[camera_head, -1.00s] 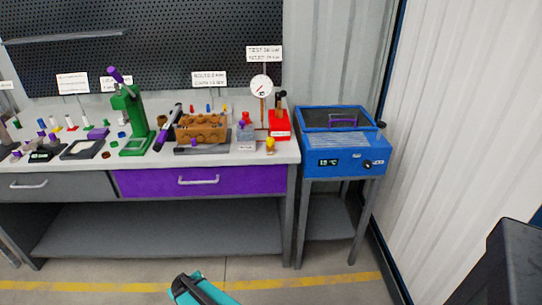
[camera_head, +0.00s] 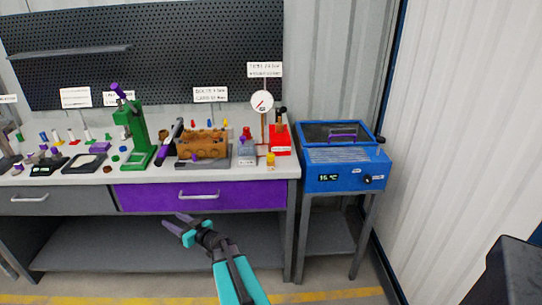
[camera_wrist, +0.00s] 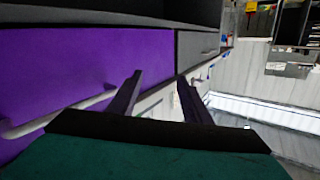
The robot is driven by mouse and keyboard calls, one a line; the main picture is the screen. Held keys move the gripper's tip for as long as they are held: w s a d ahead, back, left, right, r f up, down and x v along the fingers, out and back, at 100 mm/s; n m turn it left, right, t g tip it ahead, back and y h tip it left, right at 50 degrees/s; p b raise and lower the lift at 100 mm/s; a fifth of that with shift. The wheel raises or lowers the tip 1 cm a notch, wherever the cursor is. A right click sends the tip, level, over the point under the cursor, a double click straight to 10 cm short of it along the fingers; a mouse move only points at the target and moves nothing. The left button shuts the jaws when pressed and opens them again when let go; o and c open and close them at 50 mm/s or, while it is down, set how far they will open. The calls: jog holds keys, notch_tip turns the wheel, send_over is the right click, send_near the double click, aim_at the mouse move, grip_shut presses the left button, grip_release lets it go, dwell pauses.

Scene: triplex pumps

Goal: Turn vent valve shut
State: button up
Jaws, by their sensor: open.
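A red test unit (camera_head: 279,139) stands at the right end of the bench top, with a black-topped upright part on it. A round white gauge (camera_head: 262,102) stands beside it on a thin post. The vent valve is too small to make out for certain. My gripper (camera_head: 172,222) is open and empty in front of the bench, below the purple drawer and well to the left of the red unit. In the wrist view its two fingers (camera_wrist: 160,80) are apart, with the purple drawer front (camera_wrist: 70,60) and its handle close by.
The purple drawer's handle (camera_head: 198,196) sticks out near my gripper. A brown block (camera_head: 202,143), a green press (camera_head: 135,130) and a small yellow-topped item (camera_head: 270,159) crowd the bench top. A blue bath (camera_head: 345,158) stands at the right. The floor in front is clear.

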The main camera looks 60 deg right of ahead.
jog(key=s+d+r+n+y, duration=0.2)
jog(key=s+d+r+y, duration=0.1)
jog(key=d+r, duration=0.15)
jog(key=m+h+p, duration=0.2)
jog(key=h, duration=0.4)
send_near(271, 154)
jog(key=s, duration=0.4)
jog(key=shift+a+f+t, duration=0.3)
jog(key=shift+a+f, duration=0.05)
jog(key=shift+f, duration=0.15)
jog(key=shift+w, duration=0.1)
jog(key=w+p, duration=0.1)
jog(key=w, duration=0.3)
jog(key=w+d+p, duration=0.1)
jog(key=w, duration=0.4)
jog(key=w+d, duration=0.1)
jog(key=w, duration=0.3)
jog(key=shift+w+d+p, duration=0.1)
jog(key=shift+w+p, duration=0.25)
jog(key=shift+p, duration=0.05)
jog(key=c, duration=1)
jog(key=shift+c, duration=0.2)
